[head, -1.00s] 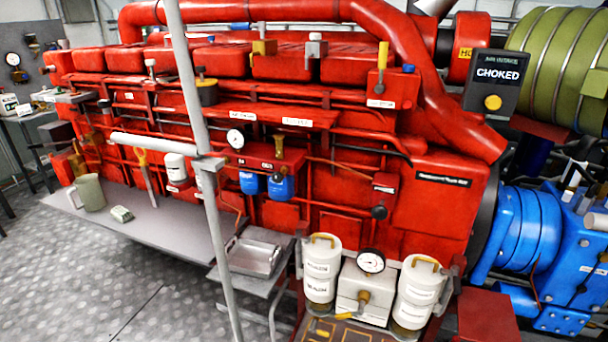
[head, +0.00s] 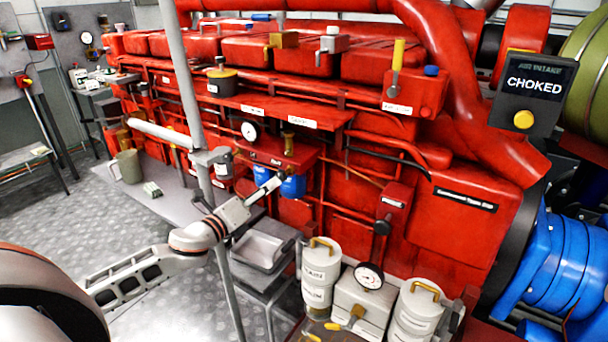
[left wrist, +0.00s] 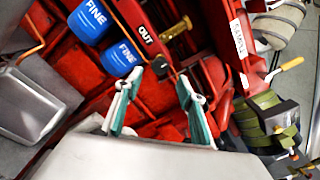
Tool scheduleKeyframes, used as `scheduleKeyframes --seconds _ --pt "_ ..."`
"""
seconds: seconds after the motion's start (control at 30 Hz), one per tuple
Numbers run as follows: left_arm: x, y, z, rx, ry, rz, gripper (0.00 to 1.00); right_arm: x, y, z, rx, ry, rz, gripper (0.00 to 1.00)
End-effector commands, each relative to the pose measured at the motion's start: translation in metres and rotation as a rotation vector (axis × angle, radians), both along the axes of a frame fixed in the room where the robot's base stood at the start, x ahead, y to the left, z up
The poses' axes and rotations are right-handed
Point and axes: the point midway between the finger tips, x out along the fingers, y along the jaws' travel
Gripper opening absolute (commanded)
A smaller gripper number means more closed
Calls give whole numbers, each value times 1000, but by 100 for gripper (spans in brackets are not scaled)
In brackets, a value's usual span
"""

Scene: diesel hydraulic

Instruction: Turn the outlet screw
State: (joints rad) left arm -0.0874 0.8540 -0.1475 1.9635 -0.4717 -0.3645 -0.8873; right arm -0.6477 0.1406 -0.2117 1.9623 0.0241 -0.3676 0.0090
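The red twin filter head (head: 270,157) is on the engine side with two blue filter bowls (head: 294,187) below it. In the left wrist view the blue bowls (left wrist: 91,20) read FINE, and a white OUT label (left wrist: 146,35) marks the red head. A small dark fitting (left wrist: 160,68), possibly the outlet screw, shows below the label. A brass fitting (left wrist: 176,28) sits beside it. My left gripper (head: 273,185) is in front of the bowls. In its wrist view the teal-padded fingers (left wrist: 158,90) are apart, with nothing between them. My right gripper is not in view.
A grey post (head: 188,100) stands close beside my left arm. A metal tray (head: 258,250) on a stand is below the gripper. White canisters (head: 320,272) and a gauge (head: 368,275) stand at the front. A CHOKED display (head: 535,85) is at right.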

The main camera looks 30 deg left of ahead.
Motion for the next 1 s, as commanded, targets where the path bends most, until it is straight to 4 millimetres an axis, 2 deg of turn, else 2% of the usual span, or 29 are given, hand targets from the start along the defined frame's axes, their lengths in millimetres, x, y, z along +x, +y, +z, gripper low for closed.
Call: scheduleKeyframes --seconds 0.17,0.7,1.0 --pt "10 1 3 9 -6 1 39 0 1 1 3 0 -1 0" --pt "71 -5 2 5 -3 1 39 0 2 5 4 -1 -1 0" --pt "78 -6 0 5 -1 1 39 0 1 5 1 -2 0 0"
